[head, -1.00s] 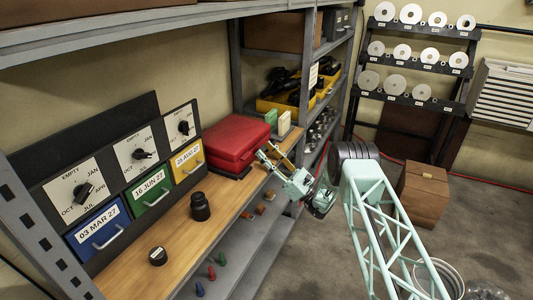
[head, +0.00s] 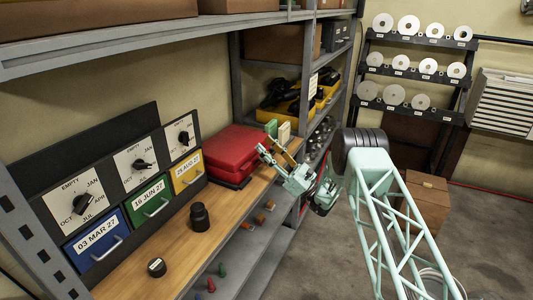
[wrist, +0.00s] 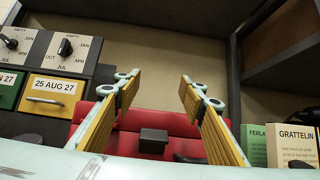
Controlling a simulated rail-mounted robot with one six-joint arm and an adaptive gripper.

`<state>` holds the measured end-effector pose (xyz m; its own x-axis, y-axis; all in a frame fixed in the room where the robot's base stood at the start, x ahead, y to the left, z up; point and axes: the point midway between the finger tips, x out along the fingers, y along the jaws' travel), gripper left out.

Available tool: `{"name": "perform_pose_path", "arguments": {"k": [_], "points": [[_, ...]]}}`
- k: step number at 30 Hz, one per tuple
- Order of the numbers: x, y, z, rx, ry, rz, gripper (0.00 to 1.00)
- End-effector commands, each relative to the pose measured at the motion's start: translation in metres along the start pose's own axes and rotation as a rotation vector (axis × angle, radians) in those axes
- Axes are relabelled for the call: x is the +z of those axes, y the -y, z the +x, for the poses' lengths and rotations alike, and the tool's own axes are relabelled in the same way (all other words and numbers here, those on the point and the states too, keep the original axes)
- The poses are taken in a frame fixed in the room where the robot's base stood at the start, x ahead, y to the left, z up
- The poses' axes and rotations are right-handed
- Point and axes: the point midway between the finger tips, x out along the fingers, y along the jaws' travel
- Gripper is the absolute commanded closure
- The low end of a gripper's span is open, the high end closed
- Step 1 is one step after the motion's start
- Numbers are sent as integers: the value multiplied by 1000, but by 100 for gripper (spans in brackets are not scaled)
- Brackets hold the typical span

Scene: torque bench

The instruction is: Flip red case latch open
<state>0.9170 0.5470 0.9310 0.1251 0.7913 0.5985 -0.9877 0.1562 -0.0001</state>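The red case (head: 232,150) lies shut on the wooden shelf, to the right of the dial panel. In the wrist view the red case (wrist: 88,111) fills the lower middle, with a dark block, perhaps a latch (wrist: 153,141), between my fingers. A second dark part (wrist: 190,157) shows at its right, partly hidden by a finger. My gripper (head: 268,152) is at the case's right front side. In the wrist view my gripper (wrist: 153,88) is open, its yellow-padded fingers wide apart with nothing held. I cannot tell whether the fingers touch the case.
A panel with dials and blue (head: 100,240), green (head: 148,202) and yellow (head: 187,172) drawers stands left of the case. A black stepped cylinder (head: 200,217) and a black round part (head: 157,267) stand on the shelf. Labelled boxes (wrist: 292,145) stand close on the right.

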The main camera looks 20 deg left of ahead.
Motion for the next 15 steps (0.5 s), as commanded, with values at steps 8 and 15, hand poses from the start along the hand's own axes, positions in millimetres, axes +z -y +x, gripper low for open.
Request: {"name": "perform_pose_path", "arguments": {"k": [8, 15], "points": [[13, 0, 10, 0, 0, 0, 62], [15, 0, 12, 0, 0, 0, 62]]}}
